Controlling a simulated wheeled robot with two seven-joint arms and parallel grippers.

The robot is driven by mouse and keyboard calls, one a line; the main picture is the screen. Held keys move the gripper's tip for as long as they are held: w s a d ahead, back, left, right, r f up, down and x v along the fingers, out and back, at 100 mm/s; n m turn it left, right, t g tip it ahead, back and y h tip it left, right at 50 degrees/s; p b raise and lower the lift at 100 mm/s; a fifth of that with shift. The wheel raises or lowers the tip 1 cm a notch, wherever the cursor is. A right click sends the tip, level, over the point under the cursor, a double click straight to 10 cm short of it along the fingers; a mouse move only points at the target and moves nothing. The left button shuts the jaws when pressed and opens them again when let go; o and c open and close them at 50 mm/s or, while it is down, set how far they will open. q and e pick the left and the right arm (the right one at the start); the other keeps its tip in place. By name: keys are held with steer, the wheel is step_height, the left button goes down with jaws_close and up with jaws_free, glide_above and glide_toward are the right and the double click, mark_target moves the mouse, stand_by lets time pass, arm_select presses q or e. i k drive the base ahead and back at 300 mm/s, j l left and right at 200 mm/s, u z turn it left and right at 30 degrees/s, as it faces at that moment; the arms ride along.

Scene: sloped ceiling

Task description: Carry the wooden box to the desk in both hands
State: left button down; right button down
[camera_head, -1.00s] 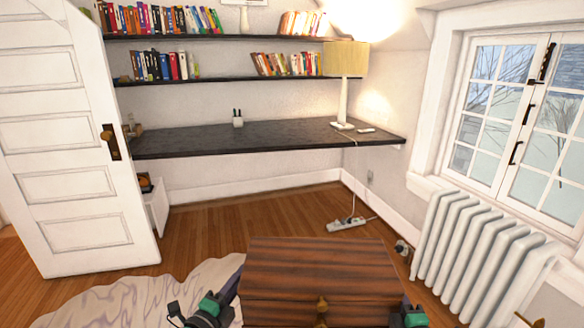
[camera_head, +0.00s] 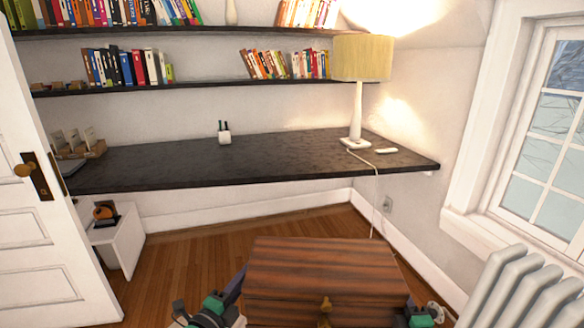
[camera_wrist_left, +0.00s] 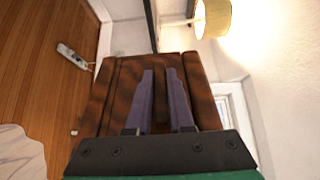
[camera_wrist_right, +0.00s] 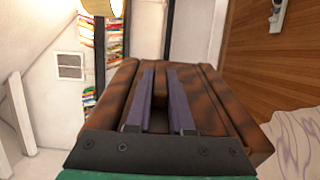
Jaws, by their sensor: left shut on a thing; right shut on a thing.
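The wooden box (camera_head: 325,270), dark brown and striped with a brass clasp, is held level in front of me at the bottom of the head view. My left gripper (camera_wrist_left: 160,100) is shut on its left side, and my right gripper (camera_wrist_right: 160,98) is shut on its right side. The box also fills the middle of the left wrist view (camera_wrist_left: 105,100) and the right wrist view (camera_wrist_right: 225,105). The desk (camera_head: 270,158), a black wall-mounted slab, is ahead, beyond the box and higher in the picture. Floor shows between the box and the desk.
A lamp (camera_head: 357,90), a small white holder (camera_head: 224,134) and a card rack (camera_head: 85,146) stand on the desk; its middle is mostly bare. A white door (camera_head: 45,220) is at left, a radiator (camera_head: 520,290) at right. A lamp cord hangs below the desk.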

mark_target(257, 156)
steer(key=i+u, duration=0.1)
steer(key=i, duration=0.65)
steer(key=i+l, duration=0.15)
steer(key=i, duration=0.6)
steer(key=i+j+u, duration=0.05)
